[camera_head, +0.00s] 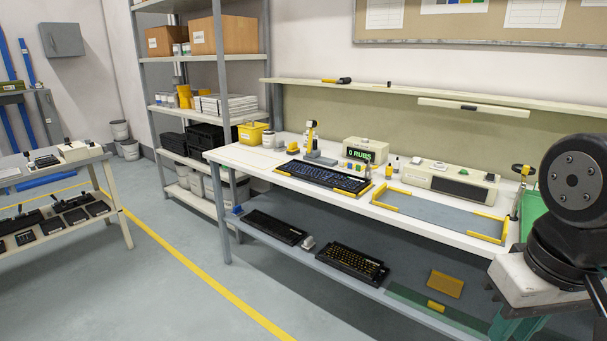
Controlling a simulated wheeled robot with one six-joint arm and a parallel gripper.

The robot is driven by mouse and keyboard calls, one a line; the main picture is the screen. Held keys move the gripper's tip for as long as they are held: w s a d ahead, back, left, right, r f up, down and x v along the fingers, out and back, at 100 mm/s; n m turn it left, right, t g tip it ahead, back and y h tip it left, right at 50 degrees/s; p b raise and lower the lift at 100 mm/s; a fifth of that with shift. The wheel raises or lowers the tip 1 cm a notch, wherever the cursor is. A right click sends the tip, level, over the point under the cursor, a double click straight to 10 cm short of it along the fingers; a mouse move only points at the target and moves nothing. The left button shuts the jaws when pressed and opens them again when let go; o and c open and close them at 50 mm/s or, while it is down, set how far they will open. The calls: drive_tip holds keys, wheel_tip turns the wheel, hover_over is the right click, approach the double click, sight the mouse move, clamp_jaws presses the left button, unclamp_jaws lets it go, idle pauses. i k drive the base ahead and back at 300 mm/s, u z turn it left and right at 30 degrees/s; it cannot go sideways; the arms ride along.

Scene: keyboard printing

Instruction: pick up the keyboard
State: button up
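A dark keyboard (323,178) with bluish keys lies on the white workbench (262,160), with yellow edging at its corners. Two more dark keyboards are on the grey lower shelf (312,260): one at the left (275,227) and one with yellowish keys (351,264) nearer the middle. Which keyboard is meant cannot be told. A black joint of my arm shows at the right edge, well apart from all the keyboards. My gripper is outside the view.
A grey mat with yellow corner guards (437,210) lies right of the bench keyboard, its middle clear. A display box (365,151) and a beige device (450,180) stand behind. A shelving rack (221,90) stands at left. The floor (180,285) in front is open.

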sight(324, 176)
drive_tip(key=i, duration=0.8)
drive_tip(key=u, duration=1.1)
drive_tip(key=i, duration=2.85)
drive_tip(key=z, duration=1.4)
